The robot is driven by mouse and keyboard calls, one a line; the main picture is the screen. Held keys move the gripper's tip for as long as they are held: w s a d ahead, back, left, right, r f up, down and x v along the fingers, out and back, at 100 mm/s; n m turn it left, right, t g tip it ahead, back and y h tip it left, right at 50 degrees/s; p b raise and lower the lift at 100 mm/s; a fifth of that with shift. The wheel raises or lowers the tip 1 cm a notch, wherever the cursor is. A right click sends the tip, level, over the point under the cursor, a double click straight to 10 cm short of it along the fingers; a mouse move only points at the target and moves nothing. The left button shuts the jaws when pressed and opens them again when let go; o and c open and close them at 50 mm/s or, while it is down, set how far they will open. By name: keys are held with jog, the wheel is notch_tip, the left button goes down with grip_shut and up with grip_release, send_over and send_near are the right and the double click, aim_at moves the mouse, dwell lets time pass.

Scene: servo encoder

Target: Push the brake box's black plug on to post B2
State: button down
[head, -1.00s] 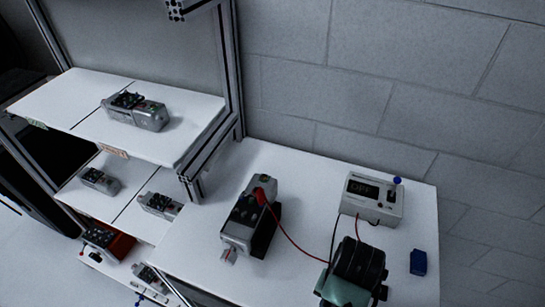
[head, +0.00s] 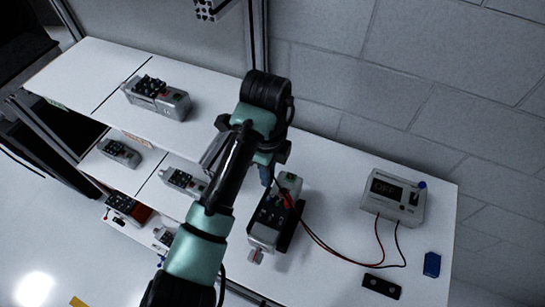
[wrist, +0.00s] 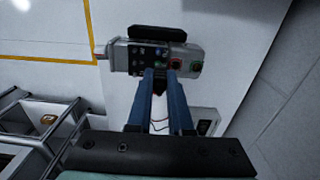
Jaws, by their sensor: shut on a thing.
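The grey servo unit (head: 268,222) with a black top panel stands on the white table; its far end lies under my gripper. The red plug (head: 288,201) sits at its upper part with a red lead. The brake box (head: 396,198) is grey, with a display reading OFF, at the right. My gripper (head: 268,180) is shut on the black plug (wrist: 159,82), a dark piece between the blue fingers in the wrist view. The fingertips overlap the near edge of the servo unit (wrist: 122,56) there. Post B2 is not distinguishable, and contact is unclear.
A small black two-hole block (head: 382,286) and a blue block (head: 432,264) lie at the table's right. The shelf (head: 88,78) with similar units stands at the left. Red and black leads (head: 345,258) cross the table.

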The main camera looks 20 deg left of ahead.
jog(key=shift+s+f+b, duration=0.2)
jog(key=shift+f+b, duration=0.4)
jog(key=shift+b, duration=0.05)
notch_tip(320, 180, down, 4)
jog(key=b, duration=0.3)
jog(key=shift+r, duration=0.2)
jog(key=shift+f+b, duration=0.75)
jog(key=shift+f, duration=0.4)
jog(key=shift+a+p, duration=0.1)
jog(key=shift+p, duration=0.5)
jog(key=shift+f, duration=0.15)
dwell(0.7)
jog(key=c, duration=0.8)
grip_release()
jog(key=shift+w, duration=0.1)
jog(key=shift+o, duration=0.2)
